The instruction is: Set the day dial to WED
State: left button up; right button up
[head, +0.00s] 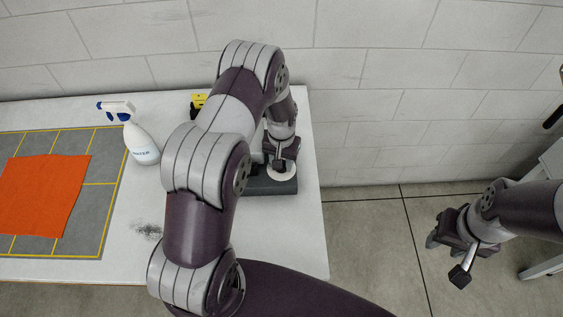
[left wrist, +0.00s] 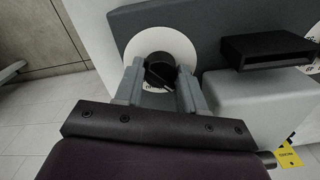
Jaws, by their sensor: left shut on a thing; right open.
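The day dial shows in the left wrist view as a white disc (left wrist: 137,46) with a round black knob (left wrist: 158,66) at its middle. My left gripper (left wrist: 161,78) is shut on the knob, one grey finger on each side. A little dark lettering shows at the disc's near edge but is too small to read, so the set day cannot be told. In the head view the disc (head: 281,176) shows below my left gripper (head: 280,164) on a dark grey unit (head: 280,187). My right gripper (head: 447,257) is open and empty, off the table to the right.
A black box-shaped part (left wrist: 268,48) and a yellow tag (left wrist: 288,157) are close to the dial. A spray bottle (head: 141,146), an orange cloth (head: 42,195) and a grey mat (head: 102,215) are on the white table (head: 285,240). A block wall stands behind.

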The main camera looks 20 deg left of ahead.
pick_arm(q)
jog(key=m+b, duration=0.1)
jog(key=m, duration=0.3)
jog(key=shift+m+b, duration=0.5)
jog(key=shift+m, duration=1.3)
jog(key=shift+r, duration=0.1)
jog(key=o, duration=0.8)
jog(key=shift+o, duration=1.2)
